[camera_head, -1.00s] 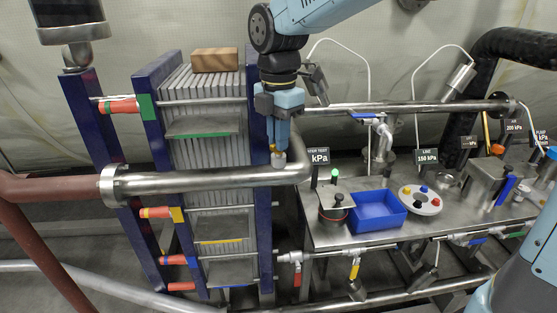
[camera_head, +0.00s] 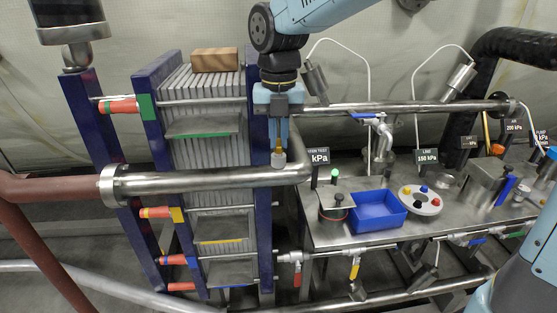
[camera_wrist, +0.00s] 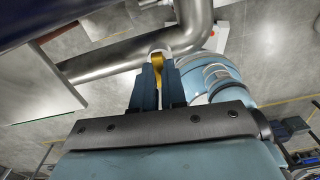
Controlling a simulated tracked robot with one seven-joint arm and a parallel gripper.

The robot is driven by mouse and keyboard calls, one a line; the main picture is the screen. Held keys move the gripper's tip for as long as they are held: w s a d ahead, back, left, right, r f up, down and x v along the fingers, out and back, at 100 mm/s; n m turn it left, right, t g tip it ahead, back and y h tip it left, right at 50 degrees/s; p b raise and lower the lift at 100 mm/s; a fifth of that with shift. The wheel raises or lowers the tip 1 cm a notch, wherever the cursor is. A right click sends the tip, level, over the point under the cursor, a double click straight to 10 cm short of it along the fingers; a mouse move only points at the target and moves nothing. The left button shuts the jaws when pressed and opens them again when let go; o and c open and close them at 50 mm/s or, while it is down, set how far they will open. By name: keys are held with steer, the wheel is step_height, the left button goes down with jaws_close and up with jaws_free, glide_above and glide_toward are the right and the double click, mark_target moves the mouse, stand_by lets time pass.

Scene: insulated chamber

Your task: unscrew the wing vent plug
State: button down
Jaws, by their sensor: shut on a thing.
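The wing vent plug (camera_head: 279,145) is a small brass-coloured piece on a short metal boss (camera_head: 279,157) on top of the large steel pipe (camera_head: 215,179), near the pipe's bend. My gripper (camera_head: 278,137) points down over it, with its blue fingers closed around the plug's upper part. In the wrist view the brass plug (camera_wrist: 158,61) shows between the two fingertips (camera_wrist: 159,72), with the pale rim of the boss just beyond. The fingers hide part of the plug, and I cannot tell whether its thread is still engaged.
A plate stack with blue end frames (camera_head: 265,230) stands just left of my gripper. A thinner horizontal pipe (camera_head: 340,109) runs behind. A steel bench (camera_head: 335,237) at right carries a blue tray (camera_head: 377,226), a round plate with coloured knobs (camera_head: 420,206) and pressure labels.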

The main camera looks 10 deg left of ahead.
mark_target(278, 142)
steer(key=shift+r, duration=0.2)
steer(key=shift+r, duration=1.75)
